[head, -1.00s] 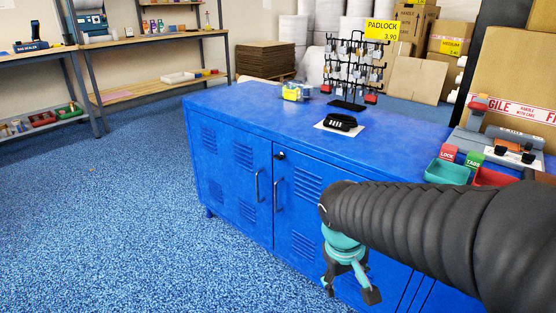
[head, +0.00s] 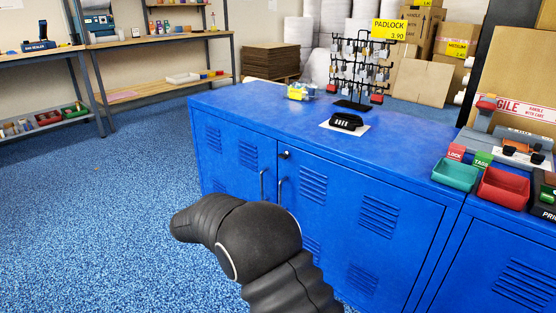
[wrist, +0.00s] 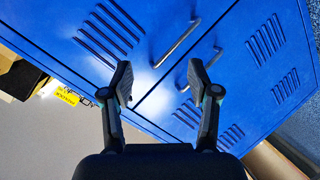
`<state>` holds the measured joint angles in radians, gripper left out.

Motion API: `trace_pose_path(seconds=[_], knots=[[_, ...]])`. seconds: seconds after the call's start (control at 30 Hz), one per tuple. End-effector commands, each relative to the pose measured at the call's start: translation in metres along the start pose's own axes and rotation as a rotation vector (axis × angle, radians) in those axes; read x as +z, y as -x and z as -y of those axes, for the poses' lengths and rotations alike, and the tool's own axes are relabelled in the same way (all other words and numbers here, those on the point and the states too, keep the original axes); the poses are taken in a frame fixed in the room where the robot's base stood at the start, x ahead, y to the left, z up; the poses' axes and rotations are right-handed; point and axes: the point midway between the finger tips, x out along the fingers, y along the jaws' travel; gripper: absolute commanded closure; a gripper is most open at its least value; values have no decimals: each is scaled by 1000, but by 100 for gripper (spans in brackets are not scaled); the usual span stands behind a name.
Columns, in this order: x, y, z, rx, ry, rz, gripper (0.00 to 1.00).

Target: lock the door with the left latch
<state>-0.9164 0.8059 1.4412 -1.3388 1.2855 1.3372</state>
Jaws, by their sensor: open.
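The blue cabinet (head: 310,115) has two closed-looking doors side by side, each with a grey bar handle, the left one (head: 262,186) and the right one (head: 280,190). A small black latch (head: 285,155) sits near the top of the right of these doors, close to the seam. I cannot tell its setting. My gripper (wrist: 158,85) is open and empty, facing the doors; in the head view my arm hides it. Both handles also show in the wrist view (wrist: 180,44) (wrist: 206,66), beyond the fingers. I cannot make out the latch there.
On the cabinet top are a padlock rack (head: 360,72), a black device (head: 346,121) on a white sheet, a yellow item (head: 300,92), a teal tray (head: 456,174) and a red tray (head: 503,188). Open blue carpet (head: 110,210) lies left of the cabinet.

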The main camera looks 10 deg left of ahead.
Motion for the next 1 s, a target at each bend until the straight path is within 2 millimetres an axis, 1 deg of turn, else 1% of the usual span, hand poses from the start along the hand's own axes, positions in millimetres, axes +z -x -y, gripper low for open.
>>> trace_pose_path(seconds=[0.03, 0.07, 0.1, 0.13, 0.2, 0.27, 0.33, 0.43, 0.57, 0.67, 0.77, 1.0], knots=[[-22, 0, -2, 32, -100, -62, 40], [-35, 1, -6, 48, -167, -101, 40], [-53, 4, -15, 66, -262, -152, 40], [-67, 8, -22, 75, -332, -190, 40], [-90, 15, -36, 92, -479, -267, 40], [-100, 19, -44, 99, -583, -315, 40], [-104, 21, -49, 100, -677, -350, 40], [-104, 22, -53, 96, -775, -364, 40], [-104, 20, -54, 87, -834, -366, 40], [-106, 14, -55, 87, -843, -366, 40], [-109, 3, -58, 87, -841, -364, 40], [-121, -38, -68, 89, -839, -363, 40]])
